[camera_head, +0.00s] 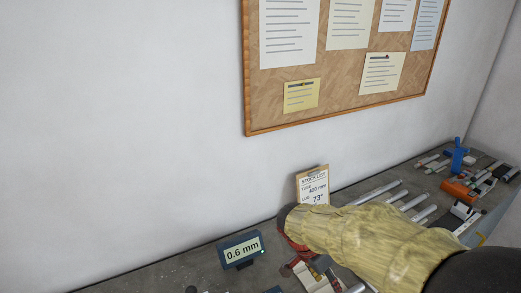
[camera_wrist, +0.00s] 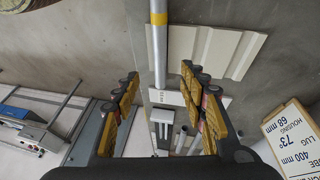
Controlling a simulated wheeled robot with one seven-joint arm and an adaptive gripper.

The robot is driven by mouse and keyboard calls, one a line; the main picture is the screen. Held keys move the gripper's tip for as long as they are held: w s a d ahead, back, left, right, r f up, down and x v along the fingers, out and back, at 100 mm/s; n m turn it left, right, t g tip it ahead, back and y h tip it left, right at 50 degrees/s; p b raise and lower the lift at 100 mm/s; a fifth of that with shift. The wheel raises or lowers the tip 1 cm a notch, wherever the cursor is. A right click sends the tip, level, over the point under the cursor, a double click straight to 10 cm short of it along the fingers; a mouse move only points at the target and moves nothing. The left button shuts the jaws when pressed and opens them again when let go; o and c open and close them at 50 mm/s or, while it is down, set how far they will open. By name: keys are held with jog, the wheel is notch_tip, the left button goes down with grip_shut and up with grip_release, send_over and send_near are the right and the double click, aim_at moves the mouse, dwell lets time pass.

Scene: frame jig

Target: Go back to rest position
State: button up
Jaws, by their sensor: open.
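My gripper (camera_wrist: 160,84) is open in the wrist view, with its yellow-padded fingers spread apart. Nothing is clamped between the pads. A grey tube with a yellow band (camera_wrist: 158,45) runs from the top edge down toward the gap between the fingers, beyond the tips; its exact distance is unclear. In the head view my arm, in a yellow sleeve, reaches across the bench (camera_head: 205,270) from the lower right.
A display reading 0.6 mm (camera_head: 241,250) stands on the bench. A stock list card (camera_head: 312,187) stands behind my arm and shows in the wrist view (camera_wrist: 293,138). Several tubes (camera_head: 380,191) lie beyond the arm. An orange tool (camera_head: 458,190) and a blue clamp (camera_head: 459,155) sit far right.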

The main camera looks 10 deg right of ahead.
jog(key=s+a+r+n+t+y, duration=0.2)
jog(key=s+a+r+n+t, duration=0.1)
jog(key=s+r+n, duration=0.3)
jog(key=s+a+r+n+t+y, duration=0.3)
jog(key=s+r+n, duration=0.3)
jog(key=r+n, duration=0.1)
jog(key=shift+b+v, duration=0.45)
jog(key=shift+v, duration=0.35)
jog(key=shift+o, duration=0.2)
jog(key=shift+a, duration=0.15)
dwell(1.2)
